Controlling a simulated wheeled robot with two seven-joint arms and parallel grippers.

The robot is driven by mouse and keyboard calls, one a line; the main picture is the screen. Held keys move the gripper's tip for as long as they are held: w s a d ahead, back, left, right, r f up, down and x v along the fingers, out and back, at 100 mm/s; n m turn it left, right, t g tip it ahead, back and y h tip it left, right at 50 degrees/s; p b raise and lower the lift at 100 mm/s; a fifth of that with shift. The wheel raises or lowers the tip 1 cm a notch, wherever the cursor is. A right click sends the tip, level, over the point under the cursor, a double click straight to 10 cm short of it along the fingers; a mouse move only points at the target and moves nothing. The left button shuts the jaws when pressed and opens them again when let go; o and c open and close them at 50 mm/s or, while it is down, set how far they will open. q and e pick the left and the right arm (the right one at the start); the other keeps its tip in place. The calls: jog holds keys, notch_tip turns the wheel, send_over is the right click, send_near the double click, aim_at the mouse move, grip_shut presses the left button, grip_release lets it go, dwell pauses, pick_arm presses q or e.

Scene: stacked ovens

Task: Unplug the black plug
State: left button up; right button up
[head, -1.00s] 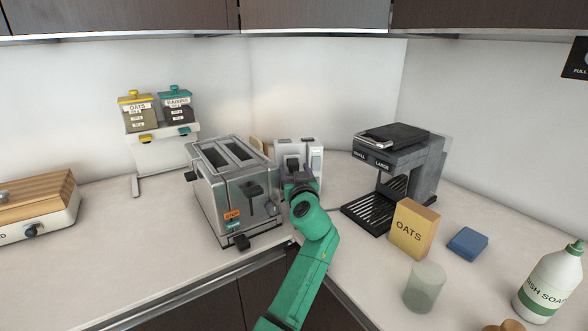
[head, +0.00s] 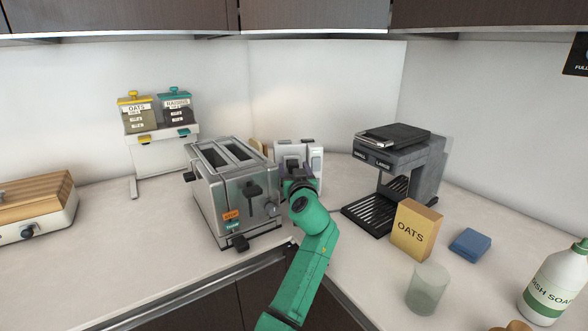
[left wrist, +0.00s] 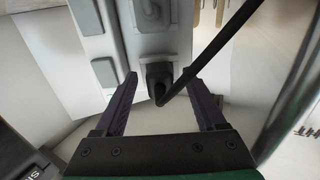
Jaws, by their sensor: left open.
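The black plug (left wrist: 158,76) sits in the lower part of a light grey socket unit (left wrist: 150,35), with its black cord (left wrist: 222,42) running up and to the right in the left wrist view. My left gripper (left wrist: 162,84) is open, with one dark finger on each side of the plug and a visible gap to it. In the head view the left gripper (head: 298,182) is in front of the white socket unit (head: 314,160) and hides the plug. My right gripper is not in view.
A steel toaster (head: 228,200) stands close on the left of the gripper. A coffee machine (head: 415,165), an oats box (head: 415,230), a blue block (head: 470,244) and a clear glass (head: 427,288) stand to the right. Counter (head: 110,245) at front left is clear.

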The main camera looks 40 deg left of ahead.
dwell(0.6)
pick_arm(q)
jog(key=shift+b, duration=0.3)
grip_shut()
jog(key=shift+d+f, duration=0.15)
dwell(1.4)
